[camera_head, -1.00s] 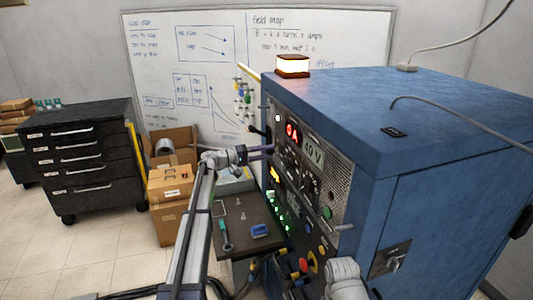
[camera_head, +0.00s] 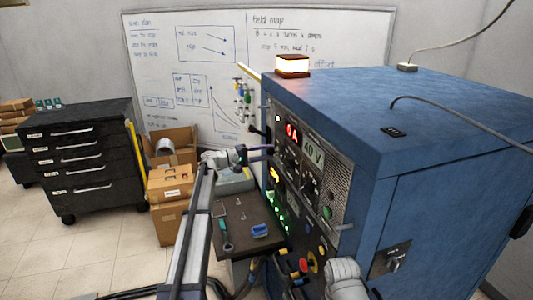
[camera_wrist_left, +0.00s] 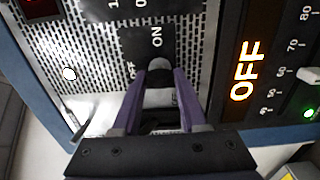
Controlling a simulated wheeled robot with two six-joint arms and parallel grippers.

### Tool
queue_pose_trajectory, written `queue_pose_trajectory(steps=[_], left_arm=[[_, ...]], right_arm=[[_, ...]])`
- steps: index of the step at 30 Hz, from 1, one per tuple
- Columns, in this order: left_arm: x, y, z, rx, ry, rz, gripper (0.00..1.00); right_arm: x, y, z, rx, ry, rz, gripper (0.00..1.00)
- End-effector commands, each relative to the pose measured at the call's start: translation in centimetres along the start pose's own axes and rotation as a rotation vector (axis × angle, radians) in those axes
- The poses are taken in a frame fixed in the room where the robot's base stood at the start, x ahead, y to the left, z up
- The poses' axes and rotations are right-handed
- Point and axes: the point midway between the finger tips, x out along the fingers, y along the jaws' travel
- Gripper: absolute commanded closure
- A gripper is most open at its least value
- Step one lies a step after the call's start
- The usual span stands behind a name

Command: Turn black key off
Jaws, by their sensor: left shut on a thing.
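My left gripper (camera_head: 268,151) reaches the front panel of the blue cabinet (camera_head: 440,115) from the left. In the left wrist view its two purple fingers (camera_wrist_left: 157,88) are shut on the black key (camera_wrist_left: 158,70), whose rounded end shows between the fingertips. The key sits on a black plate (camera_wrist_left: 178,45) marked ON and OFF. The fingers hide much of the key, so I cannot tell its exact angle. Beside the plate, a display with orange letters (camera_wrist_left: 247,70) reads OFF.
The panel carries a red display (camera_head: 292,133) reading 0 A, a 40 V display (camera_head: 314,151) and several knobs close by. A lit lamp (camera_head: 292,66) stands on the cabinet. A dark bench (camera_head: 240,240) with small tools is below my left arm. Cardboard boxes (camera_head: 170,183) stand left of it.

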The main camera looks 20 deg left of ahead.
Motion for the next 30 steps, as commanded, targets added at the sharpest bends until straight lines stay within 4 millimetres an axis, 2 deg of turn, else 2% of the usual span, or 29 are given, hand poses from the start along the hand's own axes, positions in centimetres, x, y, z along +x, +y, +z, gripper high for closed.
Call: queue_pose_trajectory(steps=[2, 3, 10, 22, 30], left_arm=[[-0.1, 0.0, 0.0, -0.002, 0.001, 0.0, 1.0], [-0.1, 0.0, 0.0, -0.002, 0.001, 0.0, 0.53], [0.0, 0.0, 0.0, 0.0, 0.001, 0.0, 0.28], [-0.7, 0.0, 0.0, 0.0, 0.001, 0.0, 0.28], [-4.3, 0.0, 0.0, 0.0, 0.002, 0.0, 0.28]], right_arm=[[0.0, 0.0, 0.0, 0.0, 0.0, 0.0, 0.5], [0.0, 0.0, 0.0, 0.0, 0.0, 0.0, 0.5], [0.0, 0.0, 0.0, 0.0, 0.0, 0.0, 0.5], [0.0, 0.0, 0.0, 0.0, 0.0, 0.0, 0.5], [0.0, 0.0, 0.0, 0.0, 0.0, 0.0, 0.5]])
